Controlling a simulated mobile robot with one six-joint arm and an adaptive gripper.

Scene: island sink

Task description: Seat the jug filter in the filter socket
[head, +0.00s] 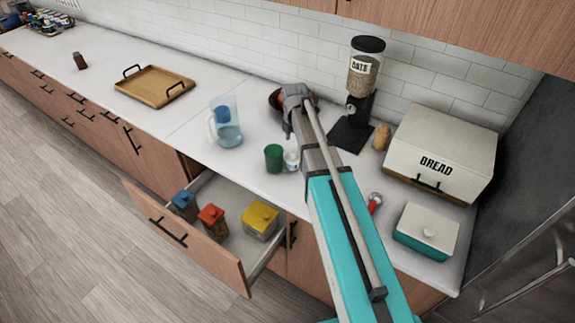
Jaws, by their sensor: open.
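A clear jug (228,134) with a handle on its left stands upright on the white counter. It has blue in its lower part, and a blue insert (222,115) shows in its upper part; I cannot make out the socket opening. A small whitish cylinder (292,160), possibly the jug filter, stands on the counter right of a green cup (274,158), partly hidden by my arm. My gripper (289,132) is over the counter behind the cylinder, right of the jug, apart from the jug. Its fingertips are small and partly hidden, with nothing visibly held.
A dark and orange round object (275,98) sits partly behind my gripper. An oats dispenser (362,80), bread box (441,150) and butter dish (425,232) stand right. An open drawer (190,240) with lidded canisters juts out in front. Counter left of the jug is clear up to a wooden tray (155,86).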

